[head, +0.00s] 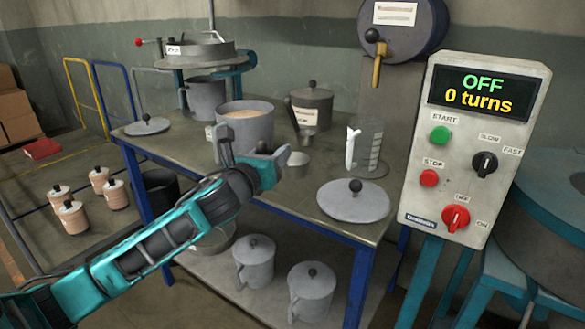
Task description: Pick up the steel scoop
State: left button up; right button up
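A small round steel cup (298,165), which looks like the steel scoop, sits on the workbench just right of my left gripper. No handle shows on it, and part of it may be hidden behind the gripper. My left gripper (253,147) reaches in over the front of the bench with its fingers spread apart. It appears empty. Behind its fingers stands a grey bucket (245,120) filled with pale material. I cannot tell whether the gripper touches the bucket. My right gripper is not in view.
The bench (330,222) also holds a glass beaker (367,150), a flat lid (354,201) at the front right and a lidded container (312,106) behind. A control box (470,150) reading OFF, 0 turns stands at right. Lidded pots (255,262) sit on the lower shelf.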

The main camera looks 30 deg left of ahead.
pick_arm(q)
grip_shut()
jog(key=shift+r, duration=0.1)
dwell(0.4)
notch_tip(320, 180, up, 20)
jog(key=p, duration=0.7)
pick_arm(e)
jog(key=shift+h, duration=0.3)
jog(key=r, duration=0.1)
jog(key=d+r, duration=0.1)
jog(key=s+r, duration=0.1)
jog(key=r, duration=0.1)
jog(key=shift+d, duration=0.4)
